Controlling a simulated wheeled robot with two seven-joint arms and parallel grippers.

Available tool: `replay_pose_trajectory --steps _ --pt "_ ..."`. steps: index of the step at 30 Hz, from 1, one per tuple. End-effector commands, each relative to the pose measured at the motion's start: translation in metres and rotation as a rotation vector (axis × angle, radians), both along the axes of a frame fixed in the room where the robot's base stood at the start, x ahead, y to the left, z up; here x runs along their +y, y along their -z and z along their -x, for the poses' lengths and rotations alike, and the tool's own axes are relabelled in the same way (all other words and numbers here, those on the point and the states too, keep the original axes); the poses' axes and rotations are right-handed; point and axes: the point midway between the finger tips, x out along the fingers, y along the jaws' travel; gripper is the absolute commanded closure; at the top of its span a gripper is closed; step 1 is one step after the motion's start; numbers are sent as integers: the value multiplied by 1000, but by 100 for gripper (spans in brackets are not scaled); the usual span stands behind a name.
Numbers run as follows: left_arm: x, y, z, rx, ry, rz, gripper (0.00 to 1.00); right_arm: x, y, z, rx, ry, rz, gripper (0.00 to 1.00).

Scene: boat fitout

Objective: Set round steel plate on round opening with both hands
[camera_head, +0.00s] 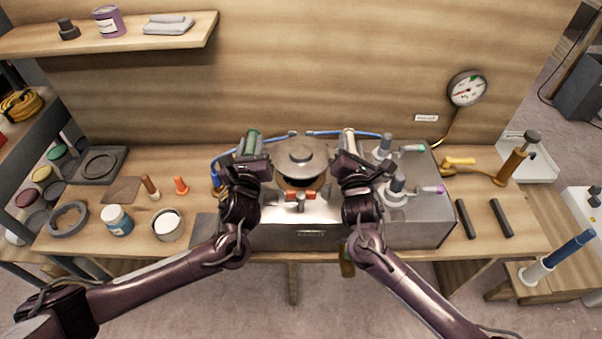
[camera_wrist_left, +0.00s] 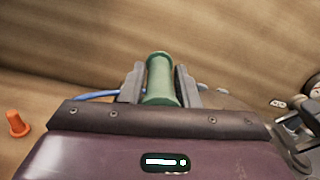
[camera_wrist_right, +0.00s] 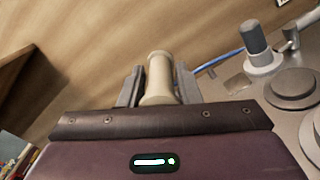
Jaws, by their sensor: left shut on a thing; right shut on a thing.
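The round steel plate (camera_head: 301,162) with a raised centre hub is between my two grippers, over the steel box (camera_head: 275,238). A dark crescent of the round opening (camera_head: 299,184) shows below the plate's near edge; the plate hides the rest. My left gripper (camera_head: 252,157) is shut on a green handle (camera_wrist_left: 160,78) at the plate's left. My right gripper (camera_head: 348,157) is shut on a cream handle (camera_wrist_right: 160,78) at its right. The plate looks roughly level and seems to be above the opening. The joins between handles and plate are hidden.
Valve posts (camera_head: 397,186) with green and purple levers stand on the box's right side. Blue hoses (camera_head: 340,133) run behind the plate. Two dark bars (camera_head: 502,218) lie at right.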

Motion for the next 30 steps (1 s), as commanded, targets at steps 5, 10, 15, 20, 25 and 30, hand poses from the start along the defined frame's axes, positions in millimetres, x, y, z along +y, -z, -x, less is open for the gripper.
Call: replay_pose_trajectory --steps 5,10,15,20,25,30 --pt "1 -7 -2 -13 -4 8 100 -2 -5 -1 -7 4 -1 100" --pt "1 -6 -2 -13 -4 8 100 -2 -3 -1 -7 4 -1 100" --pt "1 -2 -2 -12 -5 8 100 -2 1 -1 -7 4 -1 100" --pt "1 5 -2 -13 -4 8 100 -2 7 -1 -7 4 -1 100" --pt "1 14 -2 -13 -4 8 100 -2 17 -1 -7 4 -1 100" --pt "1 23 -2 -13 -4 8 100 -2 26 -1 -7 4 -1 100"
